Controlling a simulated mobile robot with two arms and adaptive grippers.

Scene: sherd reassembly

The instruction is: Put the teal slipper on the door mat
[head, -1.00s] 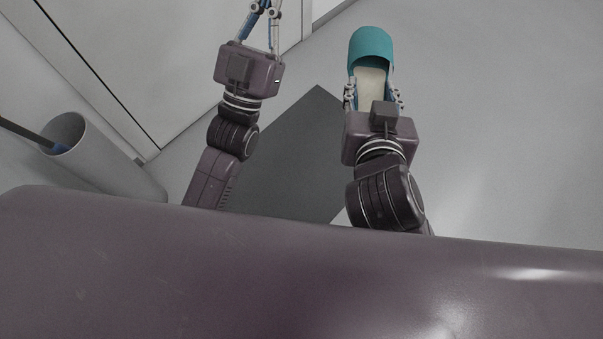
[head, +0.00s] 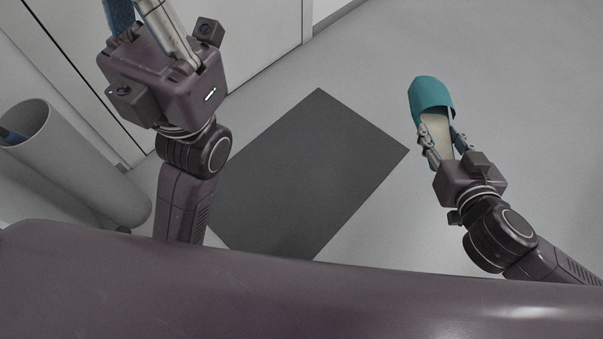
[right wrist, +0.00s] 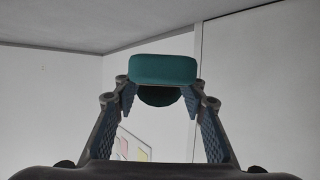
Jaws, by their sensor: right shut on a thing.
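The teal slipper (head: 431,95) has a rounded teal toe and a pale insole. My right gripper (head: 443,140) is shut on its heel end, with a finger on each side, and its toe points away from me. In the right wrist view the slipper (right wrist: 163,70) sits between the fingertips. The dark grey door mat (head: 300,165) lies flat on the floor, left of the slipper in the head view. My left gripper (head: 145,25) is at the upper left, its fingertips cut off by the top edge.
A grey cylindrical bin (head: 75,170) stands on the left, with a dark and blue item in its mouth. A white door or panel (head: 255,35) is behind the mat. The floor (head: 530,90) on the right is clear.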

